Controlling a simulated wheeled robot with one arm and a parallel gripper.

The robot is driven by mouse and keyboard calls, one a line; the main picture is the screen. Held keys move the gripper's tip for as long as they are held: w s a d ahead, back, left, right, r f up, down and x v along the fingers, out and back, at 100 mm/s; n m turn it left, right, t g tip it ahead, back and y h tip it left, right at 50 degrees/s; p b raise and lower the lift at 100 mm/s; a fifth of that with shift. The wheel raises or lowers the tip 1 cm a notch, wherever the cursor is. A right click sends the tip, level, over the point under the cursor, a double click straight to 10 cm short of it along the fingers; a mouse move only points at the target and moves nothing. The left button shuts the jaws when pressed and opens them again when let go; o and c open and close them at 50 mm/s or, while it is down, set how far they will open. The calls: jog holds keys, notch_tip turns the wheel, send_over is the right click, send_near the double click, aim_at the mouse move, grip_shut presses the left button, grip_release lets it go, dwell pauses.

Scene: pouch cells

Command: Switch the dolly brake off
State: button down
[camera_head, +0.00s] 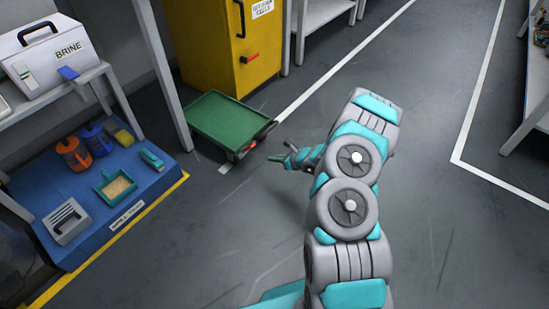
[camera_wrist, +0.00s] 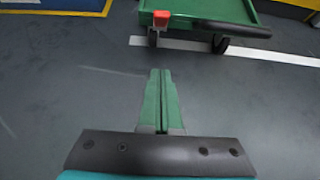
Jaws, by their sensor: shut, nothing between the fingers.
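The dolly is a low green tray cart (camera_head: 226,118) on dark wheels, standing on the floor left of my arm in the head view. Its near edge shows at the top of the wrist view (camera_wrist: 200,15). A small red piece, which looks like the brake lever (camera_wrist: 162,19), sticks out at the dolly's near edge; it also shows in the head view (camera_head: 252,144). My gripper (camera_wrist: 160,72) is shut and empty, its green fingers together. It points at the dolly, short of the red piece and apart from it. In the head view my gripper (camera_head: 275,158) is small, just right of the dolly.
A dark bar (camera_wrist: 234,28) juts along the dolly's near edge, right of the red piece. A yellow cabinet (camera_head: 225,45) stands behind the dolly. A blue platform (camera_head: 90,225) with spill tools lies at the left. The floor around my gripper is clear.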

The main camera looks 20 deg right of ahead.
aim_at(248, 147)
jog(key=w+a, duration=0.5)
jog(key=w, duration=0.1)
jog(key=shift+w+f, duration=0.3)
jog(key=shift+f, duration=0.1)
jog(key=shift+w+a+r+g+b, duration=0.3)
jog(key=shift+w+a+r, duration=0.05)
jog(key=shift+w+r, duration=0.25)
jog(key=shift+r, duration=0.25)
